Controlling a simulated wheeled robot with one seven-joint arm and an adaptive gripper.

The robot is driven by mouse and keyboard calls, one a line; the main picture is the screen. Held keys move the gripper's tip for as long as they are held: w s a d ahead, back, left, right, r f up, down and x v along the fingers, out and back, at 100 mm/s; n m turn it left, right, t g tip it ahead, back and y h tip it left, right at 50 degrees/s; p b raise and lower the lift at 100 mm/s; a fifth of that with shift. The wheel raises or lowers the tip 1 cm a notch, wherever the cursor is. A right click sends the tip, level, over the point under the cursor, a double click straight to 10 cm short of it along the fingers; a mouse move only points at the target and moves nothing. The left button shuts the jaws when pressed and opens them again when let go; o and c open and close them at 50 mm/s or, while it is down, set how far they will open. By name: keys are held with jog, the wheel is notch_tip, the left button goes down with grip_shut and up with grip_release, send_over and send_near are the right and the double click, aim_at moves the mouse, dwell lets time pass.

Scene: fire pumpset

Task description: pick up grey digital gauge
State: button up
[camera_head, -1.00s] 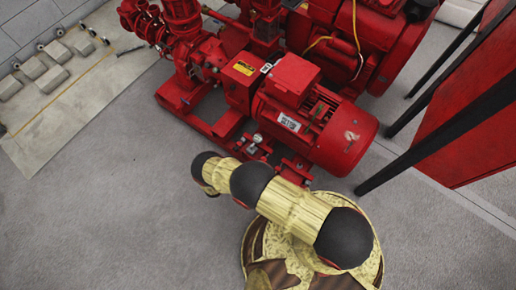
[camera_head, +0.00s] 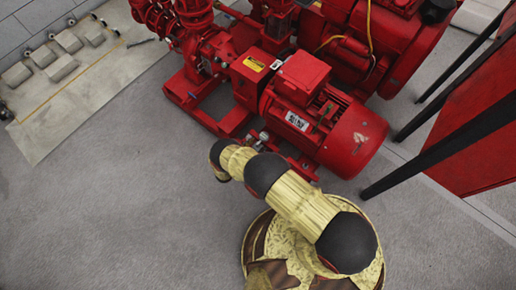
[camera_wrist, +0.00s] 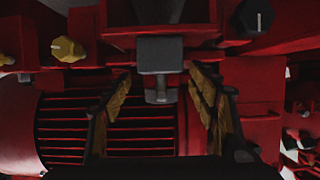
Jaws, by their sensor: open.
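A grey block with a short round stem below it, which looks like the grey digital gauge (camera_wrist: 160,56), shows at the upper middle of the wrist view. Its display face cannot be made out. My gripper (camera_wrist: 160,84) is open, with one finger on each side of the picture. The gauge appears between the fingertips or just beyond them, and no finger visibly touches it. The exact depth gap cannot be told. In the head view my arm reaches toward the red pumpset, and I cannot make out the gripper there.
The red motor (camera_head: 318,122) of the pumpset lies beyond my arm. A yellow knob (camera_wrist: 68,49) and a black knob (camera_wrist: 257,17) flank the gauge. Black posts and a red panel (camera_head: 470,140) stand at the right. Grey floor (camera_head: 110,210) is clear at the left.

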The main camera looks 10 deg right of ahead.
jog(key=shift+x, duration=0.75)
jog(key=shift+a, duration=0.1)
jog(key=shift+c, duration=0.7)
grip_shut()
jog(key=shift+r, duration=0.1)
